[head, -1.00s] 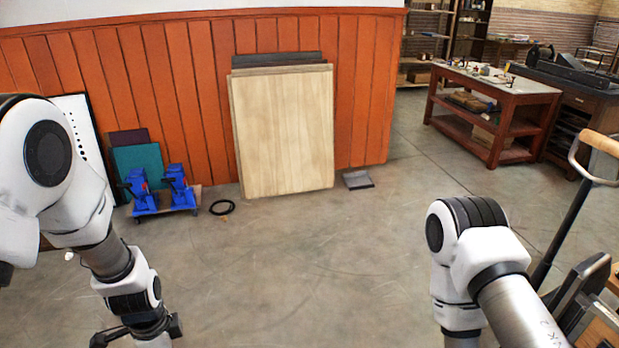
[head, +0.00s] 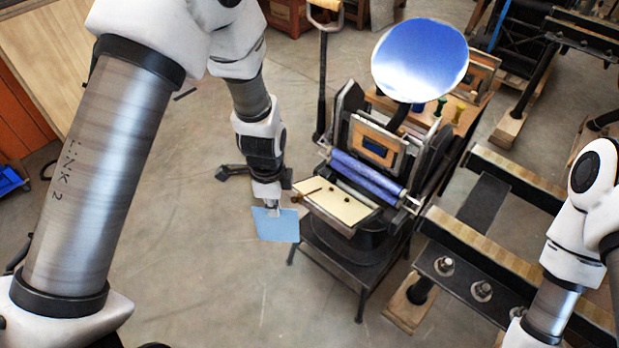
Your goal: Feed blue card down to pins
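The blue card (head: 279,228) hangs below my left gripper (head: 273,210) in the head view, a little left of the press bed and apart from it. My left gripper looks shut on the card's upper edge. The hand press (head: 372,213) stands in the middle. Its cream-coloured bed (head: 338,203) faces me and carries small dark bits (head: 346,198) that look like the pins, and a thin dark stick near its left edge. My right arm comes in from the right edge; its gripper is out of view.
Blue rollers (head: 368,178) lie above the bed, under a large round ink disc (head: 420,60). A tall lever (head: 322,80) rises at the press's left. Dark rails with wooden tops (head: 500,250) stand to the right.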

